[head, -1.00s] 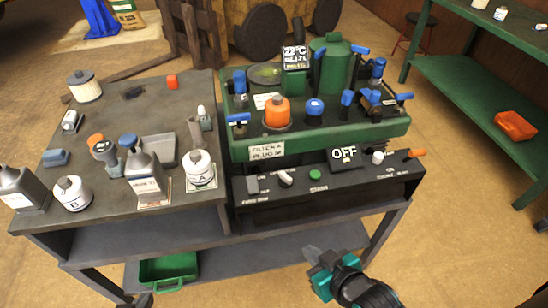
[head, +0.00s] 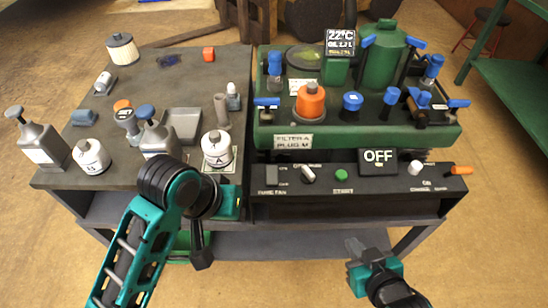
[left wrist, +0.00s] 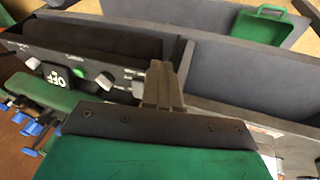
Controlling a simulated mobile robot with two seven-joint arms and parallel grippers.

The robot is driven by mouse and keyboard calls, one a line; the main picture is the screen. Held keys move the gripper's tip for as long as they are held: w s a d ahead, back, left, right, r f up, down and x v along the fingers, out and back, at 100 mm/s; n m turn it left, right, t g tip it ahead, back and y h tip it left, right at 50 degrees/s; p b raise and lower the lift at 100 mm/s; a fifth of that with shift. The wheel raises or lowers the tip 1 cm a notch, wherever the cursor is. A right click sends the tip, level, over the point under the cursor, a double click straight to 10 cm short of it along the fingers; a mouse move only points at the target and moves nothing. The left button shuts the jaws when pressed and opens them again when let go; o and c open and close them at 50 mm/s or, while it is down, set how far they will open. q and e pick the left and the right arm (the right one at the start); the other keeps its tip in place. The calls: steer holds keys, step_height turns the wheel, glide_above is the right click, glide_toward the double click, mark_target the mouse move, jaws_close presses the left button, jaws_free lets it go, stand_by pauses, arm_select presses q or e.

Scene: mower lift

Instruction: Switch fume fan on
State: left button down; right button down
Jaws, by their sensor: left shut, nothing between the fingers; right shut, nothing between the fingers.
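My right gripper (head: 355,246) is shut and empty, low in front of the bench.
On the panel are a white knob (head: 308,174), a green START button (head: 341,175), an OFF display (head: 378,161) and an orange-handled lever (head: 460,170). A green tray (left wrist: 262,24) sits on the lower shelf.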

arm_select(q)
steer(key=w+d+r, duration=0.5)
steer(key=w+d, duration=0.2)
step_height(320, 180, up, 6)
steer(key=n+y, duration=0.2)
steer(key=y, duration=0.1)
glide_above(273, 168)
steer(key=s, duration=0.3)
steer(key=shift+g, duration=0.3)
steer(key=shift+f, duration=0.1)
